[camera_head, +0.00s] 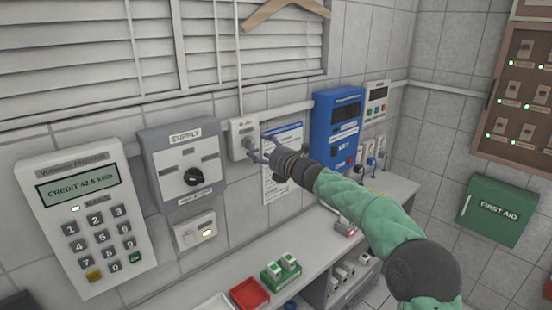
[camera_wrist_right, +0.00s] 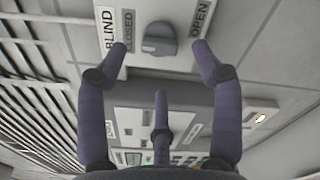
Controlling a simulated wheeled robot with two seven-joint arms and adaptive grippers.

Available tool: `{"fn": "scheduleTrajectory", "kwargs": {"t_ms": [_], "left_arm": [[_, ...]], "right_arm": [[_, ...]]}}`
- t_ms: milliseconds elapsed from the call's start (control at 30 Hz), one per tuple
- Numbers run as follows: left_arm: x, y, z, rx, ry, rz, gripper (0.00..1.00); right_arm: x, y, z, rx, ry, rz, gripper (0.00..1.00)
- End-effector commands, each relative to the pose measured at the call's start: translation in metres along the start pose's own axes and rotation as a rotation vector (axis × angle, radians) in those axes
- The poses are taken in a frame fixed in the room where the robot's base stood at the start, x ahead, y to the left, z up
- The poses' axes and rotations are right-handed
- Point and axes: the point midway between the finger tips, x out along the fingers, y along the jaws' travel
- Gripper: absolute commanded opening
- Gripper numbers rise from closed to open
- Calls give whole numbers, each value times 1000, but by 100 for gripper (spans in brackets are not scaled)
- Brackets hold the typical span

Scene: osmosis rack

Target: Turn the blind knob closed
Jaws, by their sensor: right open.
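The blind knob (camera_wrist_right: 159,40) is a grey knob on a light box (camera_wrist_right: 175,10) marked BLIND, with CLOSED and OPEN labels on opposite sides. I cannot tell its exact setting. In the head view the box (camera_head: 237,127) is on the wall right of the SUPPLY box. My right gripper (camera_head: 262,146) is at the box, its fingers pointing at it. In the wrist view my right gripper (camera_wrist_right: 160,62) is open; two fingers flank the knob and the third is below it, with visible gaps. The window blind (camera_head: 90,55) shows at upper left. My left gripper is out of view.
The grey SUPPLY box (camera_head: 183,165) with a black knob and a keypad payment unit (camera_head: 88,215) are to the left. A blue unit (camera_head: 337,125) is to the right. A hanger (camera_head: 285,12) hangs above. The counter below holds a red tray (camera_head: 250,293) and green block (camera_head: 281,273).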

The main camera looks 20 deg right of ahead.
Motion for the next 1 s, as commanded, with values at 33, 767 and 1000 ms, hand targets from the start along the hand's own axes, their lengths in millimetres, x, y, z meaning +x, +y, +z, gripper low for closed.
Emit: {"fn": "scheduleTrajectory", "kwargs": {"t_ms": [33, 767, 1000], "left_arm": [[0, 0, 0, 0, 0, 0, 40], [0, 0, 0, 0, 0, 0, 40], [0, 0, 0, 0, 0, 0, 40]], "right_arm": [[-8, 1, 1, 1, -1, 0, 66], [-72, 0, -1, -1, 1, 1, 66], [-71, 0, -1, -1, 1, 0, 66]]}}
